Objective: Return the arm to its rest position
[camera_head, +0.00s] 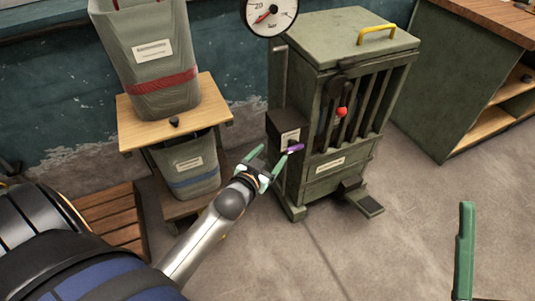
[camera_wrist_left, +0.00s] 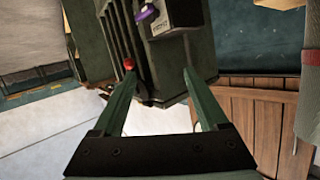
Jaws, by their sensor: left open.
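My left gripper (camera_head: 267,160) is open and empty, in front of the lower left of a green slatted cabinet (camera_head: 329,185). Its two green fingers (camera_wrist_left: 159,73) are spread in the left wrist view, with the cabinet (camera_wrist_left: 95,35) beyond them. A small purple handle (camera_head: 295,148) on the cabinet's side box lies just right of the fingertips; it also shows at the top of the wrist view (camera_wrist_left: 146,12), apart from the fingers. A single green finger (camera_head: 464,250) at the lower right looks like part of my right gripper; the rest is out of frame.
A red knob (camera_head: 342,112) sits on the cabinet front, and a pedal (camera_head: 361,198) juts out at its foot. A wooden stand (camera_head: 140,135) with two grey bins is at left. A green workbench (camera_head: 440,90) stands at right. The floor (camera_head: 400,240) in front is clear.

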